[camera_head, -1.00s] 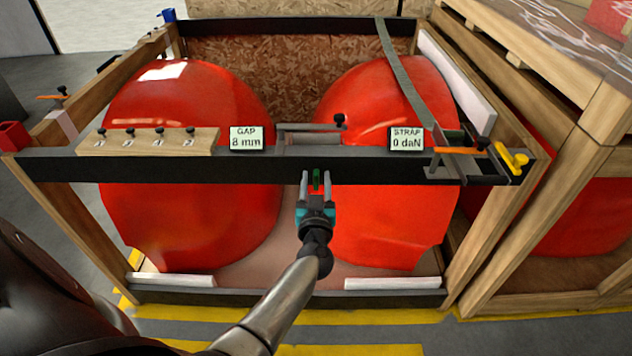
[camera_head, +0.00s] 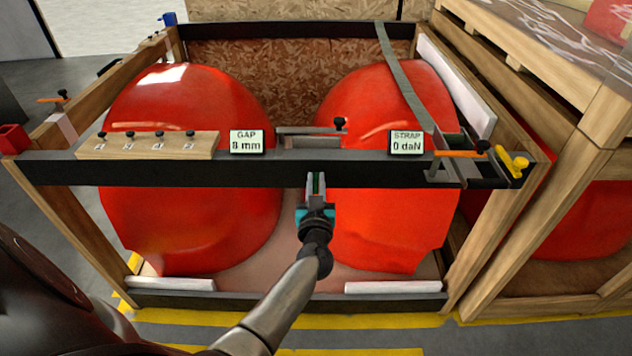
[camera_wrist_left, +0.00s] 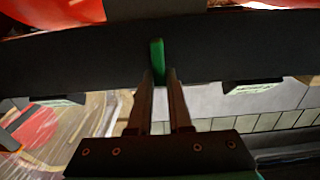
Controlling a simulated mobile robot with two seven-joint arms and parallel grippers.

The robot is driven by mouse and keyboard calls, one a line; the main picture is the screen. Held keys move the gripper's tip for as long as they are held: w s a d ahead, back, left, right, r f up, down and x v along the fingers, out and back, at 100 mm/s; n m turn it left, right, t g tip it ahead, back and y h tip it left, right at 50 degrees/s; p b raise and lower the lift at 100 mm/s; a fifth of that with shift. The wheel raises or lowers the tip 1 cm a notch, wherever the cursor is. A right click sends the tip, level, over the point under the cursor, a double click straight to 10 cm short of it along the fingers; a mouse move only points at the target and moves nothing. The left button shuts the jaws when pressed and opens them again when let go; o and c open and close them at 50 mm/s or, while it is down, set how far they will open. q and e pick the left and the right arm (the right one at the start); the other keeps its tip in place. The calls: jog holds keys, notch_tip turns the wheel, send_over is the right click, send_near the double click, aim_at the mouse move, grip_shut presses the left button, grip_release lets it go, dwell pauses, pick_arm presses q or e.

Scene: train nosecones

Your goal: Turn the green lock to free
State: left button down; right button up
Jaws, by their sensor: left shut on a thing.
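The green lock (camera_wrist_left: 157,58) is a small upright green tab at the black front beam (camera_wrist_left: 80,55) in the left wrist view. In the head view only a sliver of green (camera_head: 316,184) shows between my left fingers. My left gripper (camera_head: 316,180) is just below the beam's front edge, between the two red nosecones, shut on the lock. In the left wrist view its fingertips (camera_wrist_left: 163,76) are at the lock's lower end, and the upper part stands clear. My right gripper is not in view.
The left nosecone (camera_head: 190,210) and right nosecone (camera_head: 385,215) fill the wooden crate. On the beam are a numbered wooden block (camera_head: 145,146), a "GAP 8 mm" display (camera_head: 247,141) and a "STRAP 0 daN" display (camera_head: 406,142). A yellow handle (camera_head: 514,162) is at the right corner.

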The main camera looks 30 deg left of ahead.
pick_arm(q)
jog(key=shift+n, duration=0.4)
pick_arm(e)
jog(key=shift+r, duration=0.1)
pick_arm(q)
jog(key=n+b, duration=0.1)
jog(key=n, duration=0.4)
jog(key=a+f+n, duration=0.1)
jog(key=n, duration=0.5)
jog(key=s+f+n+b, duration=0.1)
jog(key=n, duration=0.5)
jog(key=shift+a+f+b, duration=0.1)
jog(key=shift+a+b, duration=0.2)
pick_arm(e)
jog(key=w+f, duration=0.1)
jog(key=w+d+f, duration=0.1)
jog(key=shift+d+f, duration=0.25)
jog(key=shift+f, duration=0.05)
